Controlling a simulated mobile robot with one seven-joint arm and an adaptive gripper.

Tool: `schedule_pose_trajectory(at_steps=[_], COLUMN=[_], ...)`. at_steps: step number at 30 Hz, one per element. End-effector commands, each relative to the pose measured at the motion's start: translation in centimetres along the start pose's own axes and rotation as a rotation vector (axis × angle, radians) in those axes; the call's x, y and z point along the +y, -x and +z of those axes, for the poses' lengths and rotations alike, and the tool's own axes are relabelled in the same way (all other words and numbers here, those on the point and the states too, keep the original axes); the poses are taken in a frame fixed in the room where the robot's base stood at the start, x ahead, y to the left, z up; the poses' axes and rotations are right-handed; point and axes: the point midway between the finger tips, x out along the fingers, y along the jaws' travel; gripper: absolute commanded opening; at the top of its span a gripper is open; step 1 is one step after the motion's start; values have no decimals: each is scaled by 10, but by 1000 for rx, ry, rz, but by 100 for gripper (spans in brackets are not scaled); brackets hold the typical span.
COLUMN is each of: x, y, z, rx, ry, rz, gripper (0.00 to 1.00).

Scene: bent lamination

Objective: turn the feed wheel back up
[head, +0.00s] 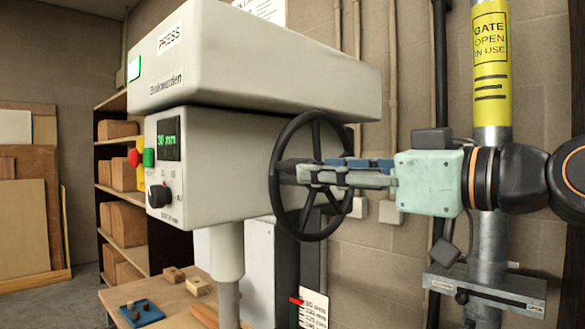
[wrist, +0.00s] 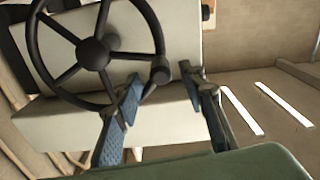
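The dark spoked feed wheel (head: 318,236) is on the side of the pale press (head: 230,165). In the wrist view the wheel (wrist: 93,53) fills the upper left, and its handle knob (wrist: 160,72) sits at the rim's lower right. My gripper (head: 288,172) reaches in from the right, its fingers overlapping the wheel in the head view. In the wrist view my gripper (wrist: 161,80) is open, with one finger on each side of the knob and a gap on the right. I cannot tell whether the left finger touches. The green display (head: 168,140) reads 30 mm.
A scale card with a red marker (head: 296,300) hangs below the wheel. Wooden blocks (head: 198,286) and a blue tray (head: 140,313) are on the bench. A grey post with a yellow gate sign (head: 491,50) stands behind my arm. Red and green buttons (head: 149,157) are on the press.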

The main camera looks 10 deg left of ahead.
Motion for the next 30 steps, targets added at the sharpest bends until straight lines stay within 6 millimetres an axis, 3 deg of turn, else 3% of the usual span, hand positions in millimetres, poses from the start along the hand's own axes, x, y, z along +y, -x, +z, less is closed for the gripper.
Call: schedule_pose_trajectory(at_steps=[6, 12, 23, 30], x=[-1, -1, 0, 0], y=[-43, -66, -71, -71], z=[-2, 0, 0, 0], rx=[-2, -2, 0, 0], ry=[0, -1, -1, -1], rz=[-2, -1, 2, 1], gripper=[37, 37, 37, 13])
